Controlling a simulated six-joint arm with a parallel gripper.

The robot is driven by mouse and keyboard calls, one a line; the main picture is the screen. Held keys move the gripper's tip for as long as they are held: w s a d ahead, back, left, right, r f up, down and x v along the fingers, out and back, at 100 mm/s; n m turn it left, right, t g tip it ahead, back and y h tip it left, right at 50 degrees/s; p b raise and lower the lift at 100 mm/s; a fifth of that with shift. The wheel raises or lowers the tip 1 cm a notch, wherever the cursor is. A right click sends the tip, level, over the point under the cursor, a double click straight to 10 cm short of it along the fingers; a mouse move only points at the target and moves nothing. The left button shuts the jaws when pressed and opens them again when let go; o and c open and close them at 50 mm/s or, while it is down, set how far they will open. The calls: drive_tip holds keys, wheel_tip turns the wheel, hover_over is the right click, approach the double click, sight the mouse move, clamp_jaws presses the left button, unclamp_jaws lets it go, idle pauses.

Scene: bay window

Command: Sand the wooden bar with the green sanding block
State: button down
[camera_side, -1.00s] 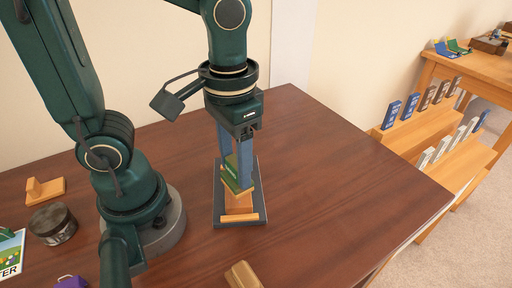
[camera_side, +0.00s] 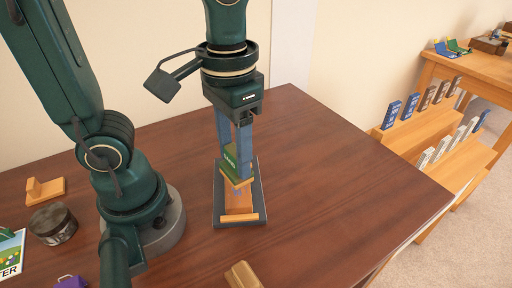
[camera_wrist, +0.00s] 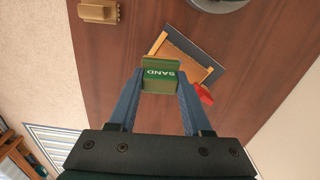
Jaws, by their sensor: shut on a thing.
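The green sanding block (camera_side: 232,160), with a tan underside, is held between the blue fingers of my gripper (camera_side: 239,176). In the wrist view the block (camera_wrist: 160,76), lettered SAND, sits between the fingertips. The orange wooden bar (camera_side: 238,203) lies lengthwise on a dark grey board (camera_side: 220,207) with a wooden strip (camera_side: 238,218) across its near end. The block is over the bar and looks slightly tilted. I cannot tell whether it touches the bar. The block and fingers hide part of the bar.
A tan wooden piece (camera_side: 243,275) lies at the table's front. A jar (camera_side: 53,223), a small wooden piece (camera_side: 45,190), a purple item (camera_side: 70,282) and a card (camera_side: 12,250) are at left. The table (camera_side: 330,190) is clear to the right. A red item (camera_wrist: 203,94) shows in the wrist view.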

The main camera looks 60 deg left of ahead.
drive_tip(key=shift+f, duration=4.15)
drive_tip(key=shift+w+a+r, duration=0.1)
drive_tip(key=shift+w+a, duration=0.3)
drive_tip(key=shift+a, duration=0.35)
drive_tip(key=shift+w+a+r, duration=0.1)
drive_tip(key=shift+w+a, duration=0.15)
drive_tip(key=shift+a, duration=0.3)
drive_tip(key=shift+w+a+r, duration=0.1)
drive_tip(key=shift+w+a, duration=0.15)
drive_tip(key=shift+a, duration=0.25)
drive_tip(key=shift+w+a+f, duration=0.2)
drive_tip(key=shift+w+a, duration=0.1)
drive_tip(key=shift+a, duration=0.4)
drive_tip(key=shift+w+a+r, duration=0.1)
drive_tip(key=shift+w+a, duration=0.2)
drive_tip(key=shift+a, duration=0.35)
drive_tip(key=shift+s+d, duration=0.45)
drive_tip(key=shift+d, duration=0.55)
drive_tip(key=shift+s+d, duration=0.5)
drive_tip(key=shift+d, duration=0.5)
drive_tip(key=shift+s+d, duration=0.45)
drive_tip(key=shift+d, duration=0.55)
drive_tip(key=shift+d+r, duration=0.1)
drive_tip(key=shift+d, duration=0.1)
drive_tip(key=shift+r, duration=3.95)
drive_tip(key=shift+a, duration=0.1)
